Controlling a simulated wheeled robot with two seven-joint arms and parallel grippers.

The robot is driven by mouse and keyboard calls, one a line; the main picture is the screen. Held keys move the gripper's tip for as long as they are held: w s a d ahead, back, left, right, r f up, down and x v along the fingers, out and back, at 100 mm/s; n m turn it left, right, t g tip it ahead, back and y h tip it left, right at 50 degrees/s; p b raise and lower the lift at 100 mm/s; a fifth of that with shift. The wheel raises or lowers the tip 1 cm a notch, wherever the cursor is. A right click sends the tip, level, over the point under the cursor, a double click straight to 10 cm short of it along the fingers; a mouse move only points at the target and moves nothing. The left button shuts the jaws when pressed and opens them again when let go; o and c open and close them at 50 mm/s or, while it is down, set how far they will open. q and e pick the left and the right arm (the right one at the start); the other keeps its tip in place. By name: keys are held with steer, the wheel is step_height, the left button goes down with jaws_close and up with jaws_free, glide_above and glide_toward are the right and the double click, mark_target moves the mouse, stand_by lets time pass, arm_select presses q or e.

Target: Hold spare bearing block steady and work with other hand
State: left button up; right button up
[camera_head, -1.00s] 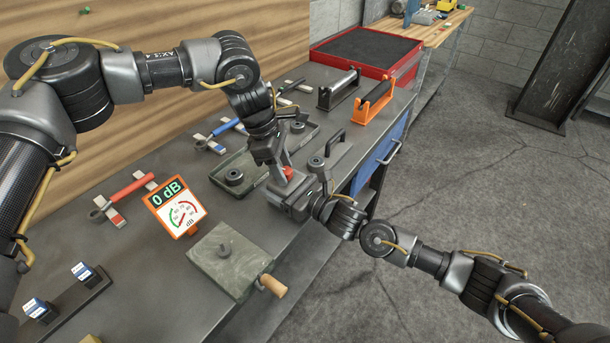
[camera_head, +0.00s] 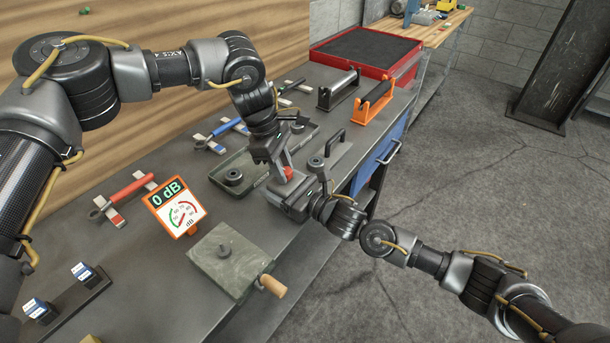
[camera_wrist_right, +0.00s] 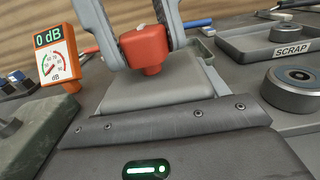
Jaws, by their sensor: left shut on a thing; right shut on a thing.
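A grey block (camera_head: 290,192), which I take to be the spare bearing block, is near the front edge of the bench. In the right wrist view its pale grey top (camera_wrist_right: 160,92) lies just beyond my right gripper's dark body. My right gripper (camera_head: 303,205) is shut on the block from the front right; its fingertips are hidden. My left gripper (camera_head: 286,172) reaches down from above and is shut on a red piece (camera_wrist_right: 146,48) over the block. I cannot tell whether the red piece touches the block.
A scrap tray (camera_head: 222,187) with a dark round part stands just left of the block. A dB meter (camera_head: 175,208) and a plate fixture with wooden handle (camera_head: 230,258) are nearer. Blue and red tools lie left; orange and black holders and a red-rimmed tray (camera_head: 404,70) stand behind.

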arm_select(q)
steer(key=shift+m+g, duration=0.3)
steer(key=shift+m, duration=0.7)
steer(key=shift+m, duration=0.9)
steer(key=shift+w+d+m+g+y, duration=0.1)
steer(key=shift+m+g+y, duration=0.3)
steer(key=shift+m, duration=0.5)
steer(key=shift+m, duration=0.9)
